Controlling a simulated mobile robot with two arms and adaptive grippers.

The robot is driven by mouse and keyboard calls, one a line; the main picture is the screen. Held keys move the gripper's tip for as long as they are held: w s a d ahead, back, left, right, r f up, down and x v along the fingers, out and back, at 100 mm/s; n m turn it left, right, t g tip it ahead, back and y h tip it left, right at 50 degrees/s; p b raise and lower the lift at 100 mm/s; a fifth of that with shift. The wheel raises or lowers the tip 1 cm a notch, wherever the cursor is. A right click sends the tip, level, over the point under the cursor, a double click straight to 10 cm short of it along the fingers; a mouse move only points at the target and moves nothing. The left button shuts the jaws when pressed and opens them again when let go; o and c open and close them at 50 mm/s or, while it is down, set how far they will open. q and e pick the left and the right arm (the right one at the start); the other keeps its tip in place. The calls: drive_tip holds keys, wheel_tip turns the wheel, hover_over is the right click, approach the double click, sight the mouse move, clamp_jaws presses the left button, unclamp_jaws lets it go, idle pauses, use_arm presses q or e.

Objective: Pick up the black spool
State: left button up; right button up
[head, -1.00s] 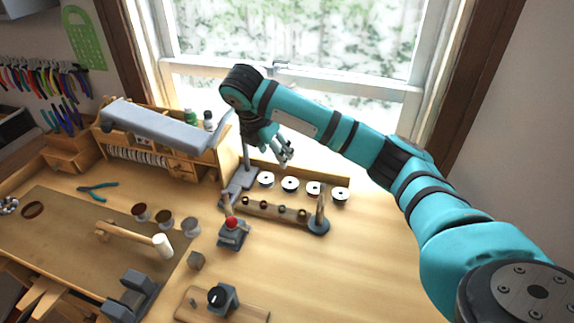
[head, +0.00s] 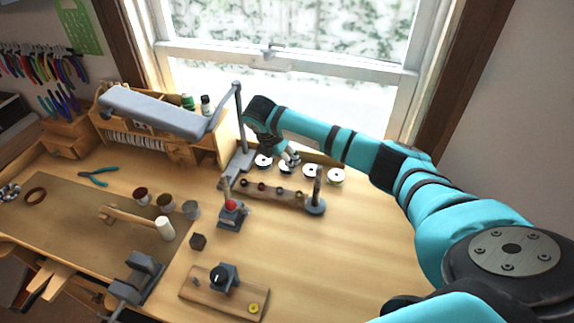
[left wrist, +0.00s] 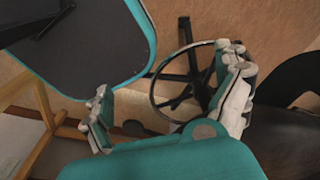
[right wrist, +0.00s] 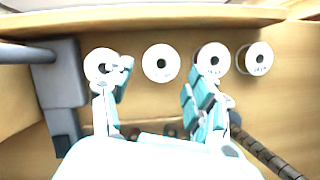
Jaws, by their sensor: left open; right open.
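Several spools stand in a row at the bench's back edge. Each shows a pale top flange with a dark hole, and their winding colours are hard to tell, so I cannot say which is the black one. In the right wrist view they are the leftmost spool (right wrist: 97,68), second spool (right wrist: 161,63), third spool (right wrist: 213,59) and rightmost spool (right wrist: 256,59). My right gripper (head: 291,158) is open and empty, close to the second spool; its fingers (right wrist: 158,88) spread either side of that spool in the wrist view. My left gripper (left wrist: 168,100) is open and empty, away from the bench.
A lamp stand (head: 238,130) rises left of the spools. A wooden rack (head: 270,191) with a dark post (head: 317,195) lies in front. A red-topped device (head: 231,212) stands nearer. The bench's right part is clear. A stool (left wrist: 185,90) stands below my left gripper.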

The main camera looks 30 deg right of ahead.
drive_tip(key=p+x, duration=0.1)
drive_tip(key=x, duration=0.2)
drive_tip(key=shift+d+f, duration=0.25)
drive_tip(key=shift+f, duration=0.25)
drive_tip(key=c, duration=0.9)
use_arm(q)
drive_tip(key=shift+s+d+r, duration=0.1)
drive_tip(key=shift+s+r, duration=0.3)
drive_tip(key=shift+r, duration=0.35)
use_arm(e)
drive_tip(key=shift+r, duration=0.1)
